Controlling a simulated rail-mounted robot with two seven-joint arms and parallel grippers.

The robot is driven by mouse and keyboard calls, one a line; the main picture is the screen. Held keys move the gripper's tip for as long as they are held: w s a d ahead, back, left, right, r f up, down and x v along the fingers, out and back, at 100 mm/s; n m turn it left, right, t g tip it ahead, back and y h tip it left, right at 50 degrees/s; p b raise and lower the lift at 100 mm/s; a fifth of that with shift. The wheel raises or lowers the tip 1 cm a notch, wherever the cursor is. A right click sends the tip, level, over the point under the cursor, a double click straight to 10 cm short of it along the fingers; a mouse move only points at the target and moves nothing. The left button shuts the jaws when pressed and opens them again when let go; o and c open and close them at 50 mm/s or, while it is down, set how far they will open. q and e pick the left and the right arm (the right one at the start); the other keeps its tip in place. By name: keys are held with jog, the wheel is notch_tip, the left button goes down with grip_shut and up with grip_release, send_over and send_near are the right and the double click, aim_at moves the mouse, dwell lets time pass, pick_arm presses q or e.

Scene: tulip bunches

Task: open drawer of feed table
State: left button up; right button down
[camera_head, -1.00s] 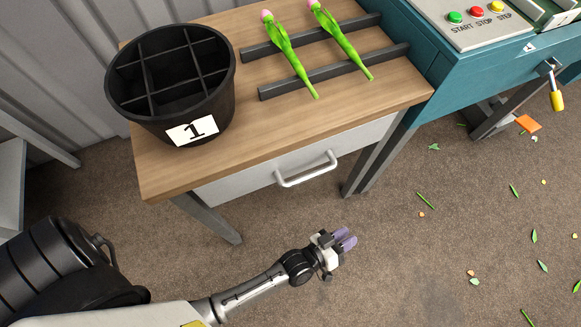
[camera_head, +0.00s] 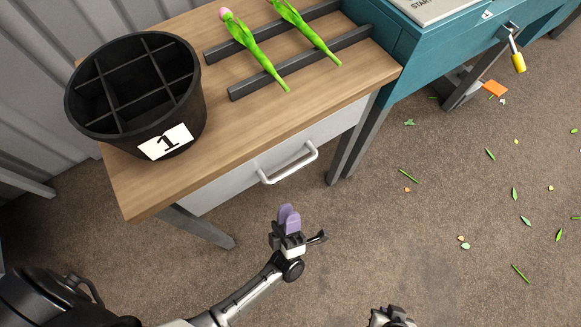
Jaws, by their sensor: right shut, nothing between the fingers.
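The feed table (camera_head: 238,121) has a wooden top and a pale grey drawer (camera_head: 232,178) in its front. The drawer appears closed, with a silvery bar handle (camera_head: 290,166) on it. My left gripper (camera_head: 288,217), with purple fingers, is in front of and below the handle, apart from it. Its two fingers show separately with nothing between them. My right gripper (camera_head: 391,317) shows only in part at the bottom edge, shut and empty, far from the handle.
A black divided bucket (camera_head: 185,110) marked 1 stands on the left of the tabletop. Two tulips (camera_head: 262,55) lie across dark rails (camera_head: 300,64). A teal machine (camera_head: 425,50) stands at the right. The brown floor in front is open, with scattered plant bits.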

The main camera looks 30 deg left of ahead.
aim_at(291, 169)
pick_arm(q)
jog(key=b+x, duration=0.2)
jog(key=x, duration=1)
jog(key=shift+w+r+b, duration=0.15)
jog(key=shift+b, duration=0.15)
jog(key=shift+c, duration=0.2)
grip_shut()
